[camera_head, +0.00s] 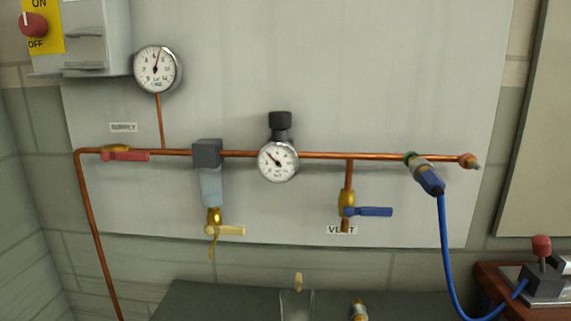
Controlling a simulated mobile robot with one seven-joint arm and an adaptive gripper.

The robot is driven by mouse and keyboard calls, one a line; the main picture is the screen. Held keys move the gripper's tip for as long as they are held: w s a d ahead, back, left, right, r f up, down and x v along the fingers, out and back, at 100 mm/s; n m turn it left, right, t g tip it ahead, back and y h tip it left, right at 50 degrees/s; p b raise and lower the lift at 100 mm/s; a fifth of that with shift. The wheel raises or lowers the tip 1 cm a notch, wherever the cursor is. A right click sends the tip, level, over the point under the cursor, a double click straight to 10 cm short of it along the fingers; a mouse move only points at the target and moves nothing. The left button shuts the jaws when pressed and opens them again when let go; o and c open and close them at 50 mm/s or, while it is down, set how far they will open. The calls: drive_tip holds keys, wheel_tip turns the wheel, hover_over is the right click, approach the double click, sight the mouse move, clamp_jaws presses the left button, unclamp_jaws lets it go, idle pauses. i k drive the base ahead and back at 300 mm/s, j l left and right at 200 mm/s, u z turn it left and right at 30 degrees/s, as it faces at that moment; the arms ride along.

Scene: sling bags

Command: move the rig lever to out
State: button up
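A lever with a red knob (541,245) stands on a dark valve block (540,284) at the lower right edge, and I take it to be the rig lever. Its short stem looks about upright. No "in" or "out" label can be read near it. The block sits on a light plate on a reddish-brown surface (492,275), and the right side of the rig is cut off by the frame. A blue hose (445,260) runs from the wall pipe down to the block. My gripper does not show in this view.
A copper pipe (330,155) on a grey wall panel carries gauges, a red-handled supply valve (125,156), and a blue-handled vent valve (375,211). A dark bench (230,300) below bears a brass fitting (358,311). The hose hangs left of the lever.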

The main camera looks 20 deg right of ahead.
sight(541, 247)
drive_tip(key=z, duration=2)
drive_tip(key=l+u, duration=0.1)
drive_tip(key=l, duration=0.7)
drive_tip(key=k, duration=0.05)
